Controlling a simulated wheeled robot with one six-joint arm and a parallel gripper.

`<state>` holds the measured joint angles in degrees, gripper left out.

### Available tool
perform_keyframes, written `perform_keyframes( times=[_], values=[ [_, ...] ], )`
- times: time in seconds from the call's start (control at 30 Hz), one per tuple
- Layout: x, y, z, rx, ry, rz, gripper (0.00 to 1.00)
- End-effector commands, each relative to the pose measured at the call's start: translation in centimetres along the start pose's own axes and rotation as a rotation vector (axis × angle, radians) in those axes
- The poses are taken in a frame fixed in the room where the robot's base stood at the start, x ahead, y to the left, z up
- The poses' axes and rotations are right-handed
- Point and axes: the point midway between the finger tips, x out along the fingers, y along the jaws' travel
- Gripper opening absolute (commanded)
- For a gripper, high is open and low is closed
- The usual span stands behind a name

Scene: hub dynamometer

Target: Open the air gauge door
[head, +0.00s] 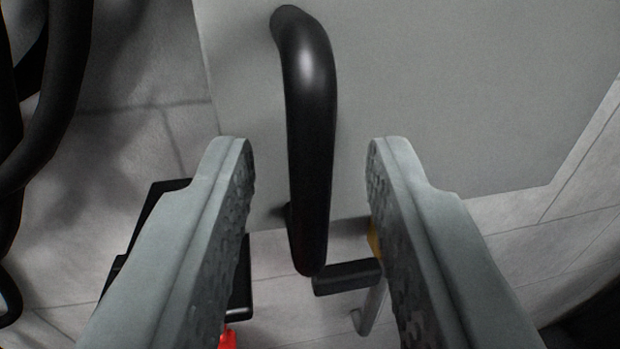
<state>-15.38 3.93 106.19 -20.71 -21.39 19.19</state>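The air gauge door appears as a flat grey panel (460,90) that fills the upper middle and right of the view. A thick black bar handle (312,110) stands out from the panel near its left edge and runs roughly top to bottom. My gripper (310,150) is open, with one grey finger on each side of the handle's lower part.
Black hoses or tubes (60,100) hang at the far left. Below the panel are a black block-like part (348,277), a dark part (150,215) behind the left finger, and a small red piece (227,340). Grey tiled floor (150,130) shows around the panel.

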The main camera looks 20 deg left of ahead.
Motion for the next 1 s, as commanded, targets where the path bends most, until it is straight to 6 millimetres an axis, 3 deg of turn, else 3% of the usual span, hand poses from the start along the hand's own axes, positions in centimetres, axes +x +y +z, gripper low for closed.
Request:
perform_keyframes(
  times=[0.03,0.17,0.63,1.0],
  values=[
    [0.0,0.0,0.0,0.0,0.0,0.0,0.23],
    [0.0,0.0,0.0,0.0,0.0,0.0,0.0],
    [-0.8,0.6,0.0,0.0,0.0,0.001,0.0],
    [-3.8,3.6,0.0,-0.001,0.0,0.004,0.0]
  ],
)
